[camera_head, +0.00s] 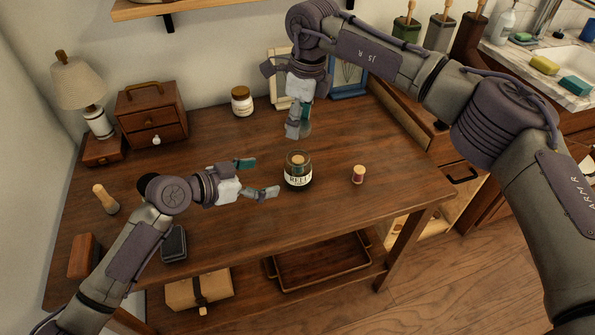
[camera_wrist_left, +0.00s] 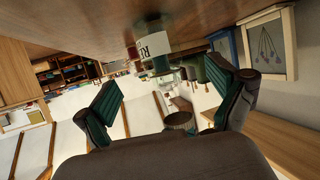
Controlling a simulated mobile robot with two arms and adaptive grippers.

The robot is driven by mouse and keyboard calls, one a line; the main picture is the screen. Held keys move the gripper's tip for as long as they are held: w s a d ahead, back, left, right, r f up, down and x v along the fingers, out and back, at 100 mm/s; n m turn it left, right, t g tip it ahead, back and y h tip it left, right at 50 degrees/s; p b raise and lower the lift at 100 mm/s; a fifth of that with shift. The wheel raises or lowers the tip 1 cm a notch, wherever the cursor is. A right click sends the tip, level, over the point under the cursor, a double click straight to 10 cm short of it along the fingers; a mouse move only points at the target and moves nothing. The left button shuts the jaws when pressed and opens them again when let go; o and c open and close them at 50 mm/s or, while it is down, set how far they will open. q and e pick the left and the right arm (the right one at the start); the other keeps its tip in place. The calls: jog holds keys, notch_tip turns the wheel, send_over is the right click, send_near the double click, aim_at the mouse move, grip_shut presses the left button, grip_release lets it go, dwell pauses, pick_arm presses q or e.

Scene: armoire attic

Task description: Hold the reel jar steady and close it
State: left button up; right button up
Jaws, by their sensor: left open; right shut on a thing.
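The reel jar (camera_head: 298,183), dark glass with a white label, stands upright and uncovered on the table, with a tan-topped thing inside. In the left wrist view the jar (camera_wrist_left: 152,42) appears upside down beyond the fingers. My left gripper (camera_head: 262,178) is open just left of the jar, fingers pointing at it and apart from it; both fingers also show in the left wrist view (camera_wrist_left: 165,92). My right gripper (camera_head: 297,124) is behind and above the jar, pointing down, shut on a greyish, see-through thing that looks like the lid (camera_head: 306,129). The fingers partly hide it.
A small red spool (camera_head: 358,175) stands right of the jar. A cream jar (camera_head: 242,101), a wooden drawer box (camera_head: 151,118) and a lamp (camera_head: 87,85) are at the back. A dark block (camera_head: 174,243) lies by my left arm. The front right tabletop is clear.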

pick_arm(q)
jog(key=x, duration=1.1)
jog(key=shift+d, duration=0.1)
jog(key=c, duration=1.8)
pick_arm(e)
send_over(297, 158)
jog(key=shift+d+f, duration=0.15)
jog(key=shift+f, duration=1.1)
jog(key=shift+d+f, duration=0.1)
jog(key=shift+f, duration=1.1)
jog(key=shift+f, duration=0.1)
jog(key=shift+f, duration=0.8)
pick_arm(q)
grip_shut()
pick_arm(e)
jog(key=shift+f, duration=0.55)
